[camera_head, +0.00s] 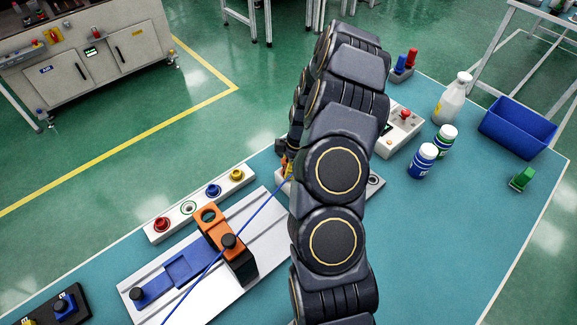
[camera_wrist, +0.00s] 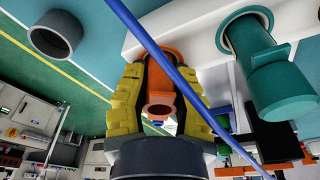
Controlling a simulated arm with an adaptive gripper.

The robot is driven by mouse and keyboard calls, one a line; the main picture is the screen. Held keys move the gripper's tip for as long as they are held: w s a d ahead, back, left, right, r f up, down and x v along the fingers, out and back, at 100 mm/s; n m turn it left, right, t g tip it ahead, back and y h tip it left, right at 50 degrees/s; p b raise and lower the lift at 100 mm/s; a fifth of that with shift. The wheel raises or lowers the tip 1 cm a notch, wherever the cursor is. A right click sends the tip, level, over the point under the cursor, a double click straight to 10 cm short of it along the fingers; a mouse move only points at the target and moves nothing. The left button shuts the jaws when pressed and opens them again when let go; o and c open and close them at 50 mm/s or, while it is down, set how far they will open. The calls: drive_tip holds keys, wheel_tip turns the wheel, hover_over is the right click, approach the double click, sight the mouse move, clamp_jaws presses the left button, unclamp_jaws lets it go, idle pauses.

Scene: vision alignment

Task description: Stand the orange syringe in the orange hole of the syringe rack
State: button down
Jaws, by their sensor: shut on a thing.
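In the wrist view my gripper (camera_wrist: 168,75) has its two yellow finger pads closed on the orange syringe (camera_wrist: 162,92), which shows as an orange tube between them. A white bar (camera_wrist: 205,45), seemingly the syringe rack, lies behind the fingertips. A teal syringe (camera_wrist: 280,85) stands in a teal-ringed hole of that bar, to the right of my gripper. In the head view my arm covers most of the gripper and the syringe.
A blue cable crosses in front of my gripper (camera_wrist: 165,60). In the head view a white strip with coloured rings (camera_head: 172,220) and a white fixture with blue and orange parts (camera_head: 150,308) lie left. Bottles (camera_head: 423,160) and a blue bin (camera_head: 515,128) stand right.

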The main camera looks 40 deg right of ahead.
drive_tip(key=shift+f, duration=0.15)
drive_tip(key=shift+c, duration=2.2)
unclamp_jaws()
drive_tip(key=shift+r, duration=3.5)
